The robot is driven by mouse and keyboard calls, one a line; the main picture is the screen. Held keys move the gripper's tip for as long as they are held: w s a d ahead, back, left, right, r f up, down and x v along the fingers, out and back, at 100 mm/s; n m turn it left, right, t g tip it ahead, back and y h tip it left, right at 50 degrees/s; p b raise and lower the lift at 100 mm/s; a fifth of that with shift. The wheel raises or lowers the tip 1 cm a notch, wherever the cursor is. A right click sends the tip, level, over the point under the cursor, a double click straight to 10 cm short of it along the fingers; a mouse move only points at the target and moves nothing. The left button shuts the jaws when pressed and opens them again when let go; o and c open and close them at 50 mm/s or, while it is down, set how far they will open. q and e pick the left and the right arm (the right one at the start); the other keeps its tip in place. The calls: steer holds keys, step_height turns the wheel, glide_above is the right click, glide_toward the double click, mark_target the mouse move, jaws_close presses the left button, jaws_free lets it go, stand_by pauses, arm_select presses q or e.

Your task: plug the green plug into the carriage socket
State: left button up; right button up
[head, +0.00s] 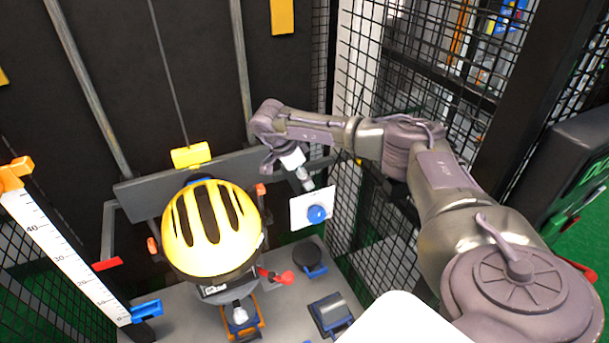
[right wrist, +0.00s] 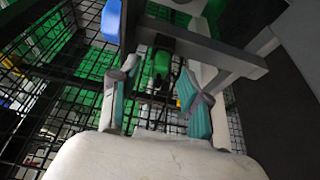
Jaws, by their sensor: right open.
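My right gripper shows best in the right wrist view (right wrist: 159,78), where its two teal-padded fingers are spread apart. A green plug-like piece (right wrist: 162,62) on a dark body shows in the gap between the fingertips; the fingers do not look closed on it, and I cannot tell whether they touch it. In the head view my right arm reaches in from the right and bends down beside the carriage's grey crossbar (head: 228,170); its fingers are hard to make out there. I cannot make out the green plug in the head view or the carriage socket in either view. My left gripper is not in view.
A yellow helmet (head: 212,228) sits on the carriage. A white plate with a blue knob (head: 316,214) stands right of it. A ruler post (head: 65,258) is at left. Black mesh guards (head: 440,60) close the right side. Several small fixtures crowd the grey base (head: 190,318).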

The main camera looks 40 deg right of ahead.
steer(key=v, duration=1.1)
